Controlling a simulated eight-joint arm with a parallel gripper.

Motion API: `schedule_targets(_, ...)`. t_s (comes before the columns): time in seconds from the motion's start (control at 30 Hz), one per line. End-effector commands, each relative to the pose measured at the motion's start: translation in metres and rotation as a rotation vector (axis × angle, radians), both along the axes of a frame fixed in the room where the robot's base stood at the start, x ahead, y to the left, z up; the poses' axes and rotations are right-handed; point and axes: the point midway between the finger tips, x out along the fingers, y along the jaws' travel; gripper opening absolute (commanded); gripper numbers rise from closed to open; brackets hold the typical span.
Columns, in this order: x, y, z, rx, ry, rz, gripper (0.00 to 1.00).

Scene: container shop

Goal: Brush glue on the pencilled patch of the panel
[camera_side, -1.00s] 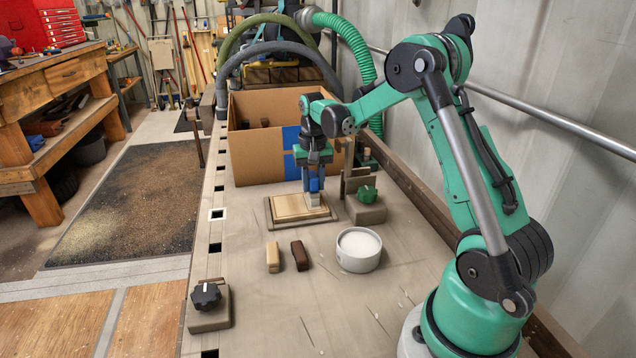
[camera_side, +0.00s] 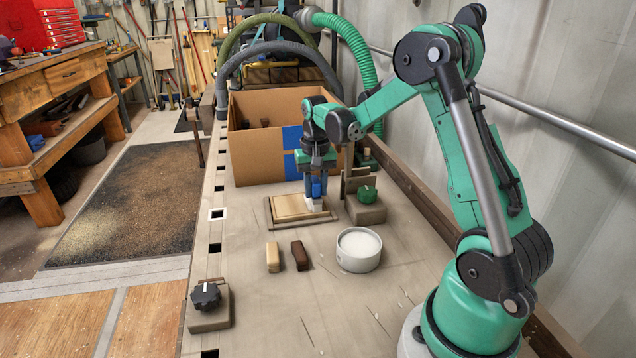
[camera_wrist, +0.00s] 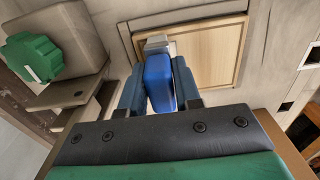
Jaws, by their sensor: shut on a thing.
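A pale wooden panel (camera_side: 288,208) lies flat in a low frame on the bench. It also shows in the wrist view (camera_wrist: 215,55). My gripper (camera_side: 316,188) is shut on a blue-handled brush (camera_wrist: 158,85), which is roughly upright with its pale tip down. The tip is at the panel's right edge in the side view; whether it touches the panel I cannot tell. The two jaws (camera_wrist: 157,90) flank the brush in the wrist view. A white pot (camera_side: 356,263) with white contents stands in front of the panel. I cannot make out pencil marks.
A block with a green knob (camera_side: 367,194) stands close right of the panel. A cardboard box (camera_side: 258,160) is behind. A light block (camera_side: 272,257) and a dark brown block (camera_side: 300,256) lie in front. A black knob (camera_side: 206,295) is at front left.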

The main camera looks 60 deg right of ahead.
Motion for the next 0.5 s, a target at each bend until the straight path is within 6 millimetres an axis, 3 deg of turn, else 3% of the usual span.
schedule_targets(0.17,-0.012,0.012,0.000,0.000,0.000,0.001,0.00)
schedule_targets(0.5,-0.012,0.012,0.037,0.000,0.000,0.000,0.00)
